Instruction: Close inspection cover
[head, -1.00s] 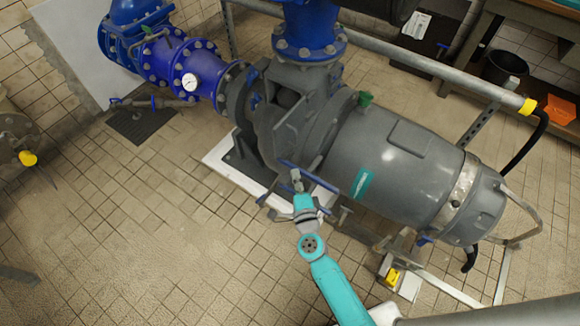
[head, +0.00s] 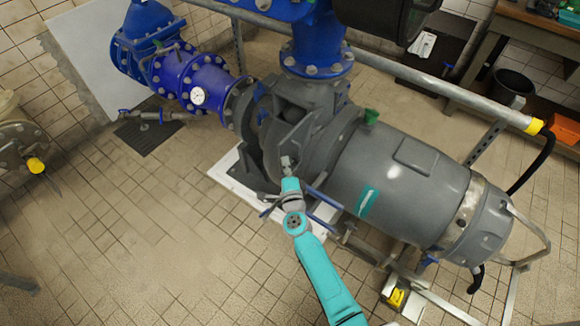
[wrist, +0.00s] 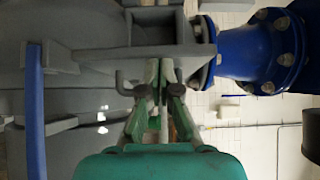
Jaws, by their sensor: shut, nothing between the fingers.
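The grey pump casing (head: 325,135) fills the middle of the head view. A raised grey plate (head: 291,143), which looks like the inspection cover, stands out from its near-left side, beside a dark recess. Whether it stands fully open I cannot tell. My gripper (head: 286,160) is in front of this plate. In the wrist view my gripper (wrist: 158,68) has its fingertips together and empty, against or just before a grey box-like edge (wrist: 160,30). A small bent grey handle (wrist: 124,82) shows just left of the fingers. Contact is unclear.
Blue bars (head: 322,197) stick out right of my wrist; one blue bar (wrist: 35,110) shows at left in the wrist view. The grey motor (head: 410,190) lies right. Tiled floor at lower left is clear.

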